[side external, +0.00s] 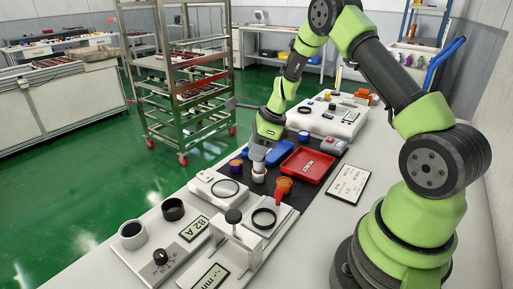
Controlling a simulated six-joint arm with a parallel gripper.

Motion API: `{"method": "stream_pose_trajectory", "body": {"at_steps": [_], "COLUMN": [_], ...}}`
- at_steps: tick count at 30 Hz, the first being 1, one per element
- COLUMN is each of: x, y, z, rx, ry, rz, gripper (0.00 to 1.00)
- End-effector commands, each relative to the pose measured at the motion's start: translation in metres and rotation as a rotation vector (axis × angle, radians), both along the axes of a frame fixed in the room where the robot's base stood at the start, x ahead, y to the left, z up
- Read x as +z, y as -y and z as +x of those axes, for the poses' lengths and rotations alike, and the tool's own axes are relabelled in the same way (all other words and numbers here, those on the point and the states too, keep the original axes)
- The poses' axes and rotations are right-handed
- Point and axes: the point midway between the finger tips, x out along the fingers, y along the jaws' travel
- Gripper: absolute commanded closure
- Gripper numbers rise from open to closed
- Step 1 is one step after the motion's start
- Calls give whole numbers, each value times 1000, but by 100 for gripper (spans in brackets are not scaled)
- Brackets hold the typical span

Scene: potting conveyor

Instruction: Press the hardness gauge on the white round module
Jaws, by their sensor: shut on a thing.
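My gripper (259,153) points down over the dark mat in the middle of the bench. It is shut on a small grey thing, probably the hardness gauge, which is mostly hidden by the fingers. A small white round module (258,178) stands right below it on the mat. The held thing's lower end is at or just over the module's top; I cannot tell whether they touch. An orange round module (284,187) stands just right of the white one. A purple and orange round one (235,167) stands to the left.
A red tray (327,160) and a blue tray (287,148) lie behind the module. A white fixture with a round plate (203,189) stands front left. Measuring stands with displays (195,229) fill the front bench. A white card (349,184) lies at right.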

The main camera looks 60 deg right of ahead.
Motion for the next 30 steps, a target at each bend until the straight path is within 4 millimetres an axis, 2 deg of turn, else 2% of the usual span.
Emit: {"method": "stream_pose_trajectory", "body": {"at_steps": [14,30], "x": [1,34], "y": [0,0], "z": [0,0], "rx": [1,1], "ry": [-1,2], "rz": [-1,-2], "gripper": [95,95]}}
